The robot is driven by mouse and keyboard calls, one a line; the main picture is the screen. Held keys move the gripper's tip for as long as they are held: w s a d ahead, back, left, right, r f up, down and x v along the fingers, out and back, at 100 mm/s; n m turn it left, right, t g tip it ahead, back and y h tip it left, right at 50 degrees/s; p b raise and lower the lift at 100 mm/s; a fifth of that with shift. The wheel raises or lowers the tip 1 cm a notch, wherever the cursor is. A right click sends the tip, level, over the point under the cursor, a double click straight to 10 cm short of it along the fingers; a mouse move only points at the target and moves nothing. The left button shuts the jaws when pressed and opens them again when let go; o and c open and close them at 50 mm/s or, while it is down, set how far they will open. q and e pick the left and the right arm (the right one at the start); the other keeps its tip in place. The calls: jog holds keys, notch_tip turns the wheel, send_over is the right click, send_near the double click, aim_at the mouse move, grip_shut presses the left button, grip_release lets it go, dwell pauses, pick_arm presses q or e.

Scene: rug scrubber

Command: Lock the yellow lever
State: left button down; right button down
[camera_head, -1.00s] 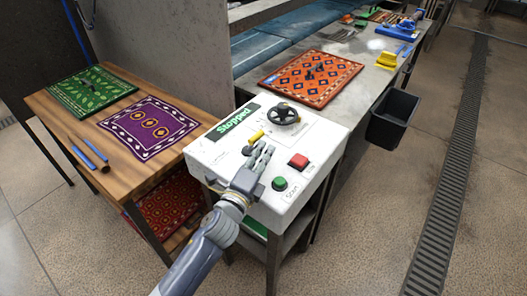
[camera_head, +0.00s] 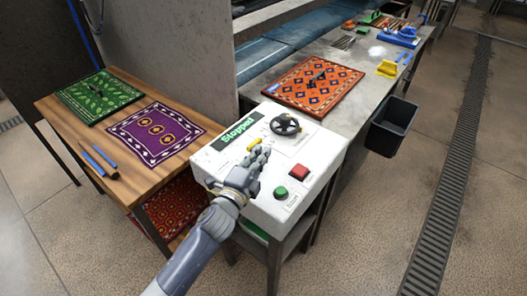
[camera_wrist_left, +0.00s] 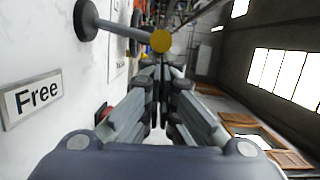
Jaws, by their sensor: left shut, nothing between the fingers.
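The yellow lever (camera_head: 254,145) is on the white control box (camera_head: 235,165), below its green "Stopped" display (camera_head: 238,131). In the left wrist view the lever is a grey rod from a round pivot, with a yellow round end (camera_wrist_left: 161,41). The word "Free" (camera_wrist_left: 32,98) is on a plate on the panel in that view. My left gripper (camera_head: 263,155) is shut and empty, its fingertips close beside the lever. In the wrist view its fingertips (camera_wrist_left: 158,78) lie just below the yellow end; I cannot tell if they touch it. My right gripper is not in view.
The box also carries a black handwheel (camera_head: 286,124), a red button (camera_head: 299,172) and a green button (camera_head: 281,193). A wooden table (camera_head: 125,185) with rugs stands at left. A grey counter (camera_head: 350,60) with an orange rug and a black bin (camera_head: 391,126) lie beyond.

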aim_at(251, 149)
pick_arm(q)
jog(key=a+n+p, duration=0.1)
jog(key=w+a+r+n+g+p, duration=0.1)
jog(key=n+p, duration=0.1)
jog(key=shift+w+a+r+p, duration=0.1)
jog(key=shift+w+r+p, duration=0.15)
jog(key=shift+r+p, duration=0.05)
jog(key=shift+w+a, duration=0.15)
jog(key=shift+a, duration=0.05)
jog(key=shift+w+a+p, duration=0.35)
jog(key=shift+w+a, duration=0.2)
jog(key=shift+a, duration=0.2)
